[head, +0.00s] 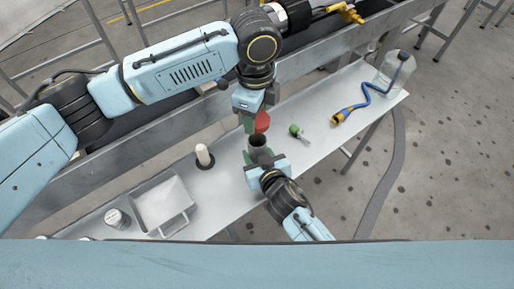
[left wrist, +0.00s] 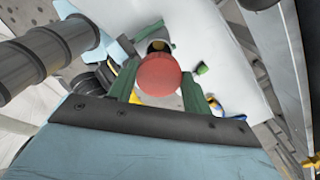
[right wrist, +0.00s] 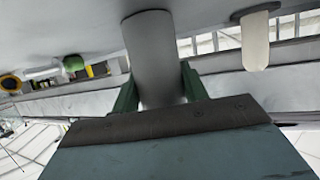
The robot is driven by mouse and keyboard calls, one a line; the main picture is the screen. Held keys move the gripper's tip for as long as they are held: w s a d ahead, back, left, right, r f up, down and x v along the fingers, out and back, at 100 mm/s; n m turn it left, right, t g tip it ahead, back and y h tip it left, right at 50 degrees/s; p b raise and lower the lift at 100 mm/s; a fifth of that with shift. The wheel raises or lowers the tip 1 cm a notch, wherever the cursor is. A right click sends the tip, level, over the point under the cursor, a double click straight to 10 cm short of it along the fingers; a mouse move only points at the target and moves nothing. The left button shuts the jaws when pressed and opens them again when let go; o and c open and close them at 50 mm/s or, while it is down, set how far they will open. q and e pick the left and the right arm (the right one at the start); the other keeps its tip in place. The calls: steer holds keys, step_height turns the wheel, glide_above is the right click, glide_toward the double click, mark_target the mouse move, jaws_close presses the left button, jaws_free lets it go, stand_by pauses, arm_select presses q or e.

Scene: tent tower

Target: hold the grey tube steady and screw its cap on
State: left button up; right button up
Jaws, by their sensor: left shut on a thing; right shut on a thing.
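The grey tube (head: 257,142) stands upright on the table with its dark open mouth facing up. My right gripper (head: 262,157) is shut on the tube from the near side; the right wrist view shows the tube (right wrist: 152,55) between the green fingers (right wrist: 157,90). The red cap (head: 262,122) is held by my left gripper (head: 254,120), above and just beyond the tube mouth in the head view. In the left wrist view the cap (left wrist: 158,75) sits between the green fingers (left wrist: 165,90), with the tube mouth (left wrist: 158,46) apart from it. Cap and tube look separate.
A white cylinder on a dark base (head: 203,155) and a white tray (head: 163,203) stand left on the table. A green-ended item (head: 298,132), a yellow-and-blue hose (head: 365,103) and a clear container (head: 395,70) lie right. A metal rail runs behind the table.

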arm_select(q)
glide_toward(260, 140)
steer(key=shift+s+a+f, duration=0.55)
steer(key=shift+s+f, duration=0.3)
steer(key=shift+s, duration=0.05)
steer(key=shift+f, duration=0.9)
steer(key=shift+f, duration=0.55)
steer(key=m, duration=0.6)
steer(key=shift+w+d+m, duration=0.1)
steer(key=shift+m, duration=0.3)
steer(key=m, duration=0.3)
steer(key=shift+m, duration=0.3)
steer(key=m, duration=0.3)
steer(key=shift+d+m, duration=0.15)
steer(key=shift+m, duration=0.15)
steer(key=m, duration=0.3)
steer(key=shift+m, duration=0.4)
steer(key=m, duration=0.5)
steer(key=shift+d, duration=0.15)
